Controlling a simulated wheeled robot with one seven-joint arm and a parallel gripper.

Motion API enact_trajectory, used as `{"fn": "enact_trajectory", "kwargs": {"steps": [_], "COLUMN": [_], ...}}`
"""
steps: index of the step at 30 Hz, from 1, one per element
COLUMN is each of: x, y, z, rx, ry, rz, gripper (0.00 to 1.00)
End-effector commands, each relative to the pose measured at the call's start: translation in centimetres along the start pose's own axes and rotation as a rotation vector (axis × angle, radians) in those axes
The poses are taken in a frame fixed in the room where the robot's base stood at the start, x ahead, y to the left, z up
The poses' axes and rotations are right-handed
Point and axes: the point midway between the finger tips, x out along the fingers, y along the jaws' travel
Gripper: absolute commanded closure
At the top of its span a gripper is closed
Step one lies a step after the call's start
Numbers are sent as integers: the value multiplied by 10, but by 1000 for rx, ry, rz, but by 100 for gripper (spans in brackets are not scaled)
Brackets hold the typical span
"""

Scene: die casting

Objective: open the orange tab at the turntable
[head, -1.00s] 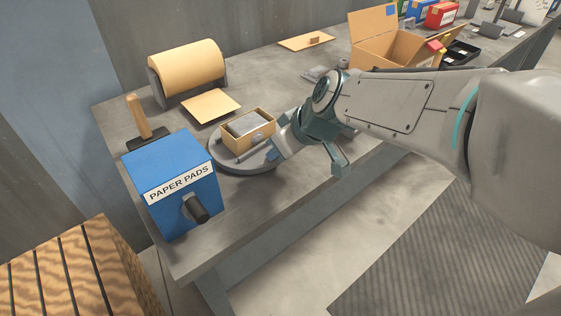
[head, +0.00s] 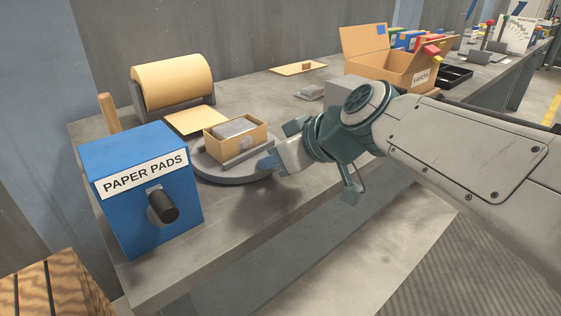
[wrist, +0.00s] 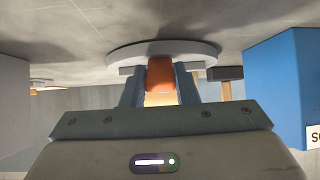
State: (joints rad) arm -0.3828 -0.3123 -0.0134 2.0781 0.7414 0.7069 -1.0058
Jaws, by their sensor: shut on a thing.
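The round grey turntable (head: 238,179) sits on the bench near its front edge, right of the blue box. An open cardboard box (head: 229,151) with a grey block (head: 234,128) inside stands on it. My gripper (head: 270,163) is at the turntable's right rim, beside the box. In the wrist view, the orange tab (wrist: 160,74) is between the two fingers of my gripper (wrist: 160,84), with the turntable's pale rim (wrist: 130,53) just behind it. The gripper is shut on the tab. The tab is hidden in the head view.
A blue PAPER PADS dispenser (head: 130,160) with a black knob stands close left of the turntable. A paper roll (head: 172,82) and a flat cardboard sheet (head: 196,120) lie behind. An open carton (head: 385,72) stands further right. The bench front right of the turntable is mostly clear.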

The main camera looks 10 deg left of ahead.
Motion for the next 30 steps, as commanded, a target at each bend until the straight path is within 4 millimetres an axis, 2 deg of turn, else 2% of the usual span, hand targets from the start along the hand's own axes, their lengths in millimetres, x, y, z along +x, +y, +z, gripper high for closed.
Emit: {"fn": "enact_trajectory", "kwargs": {"steps": [14,15,17,18,26,30], "x": [-1,-1,-1,-1,-1,-8], "y": [0,0,0,0,0,0], "z": [0,0,0,0,-1,-11], "rx": [1,1,1,1,1,0], "ry": [9,9,9,8,7,9], "rz": [1,1,1,1,1,1], "gripper": [96,70,53,51,51,51]}}
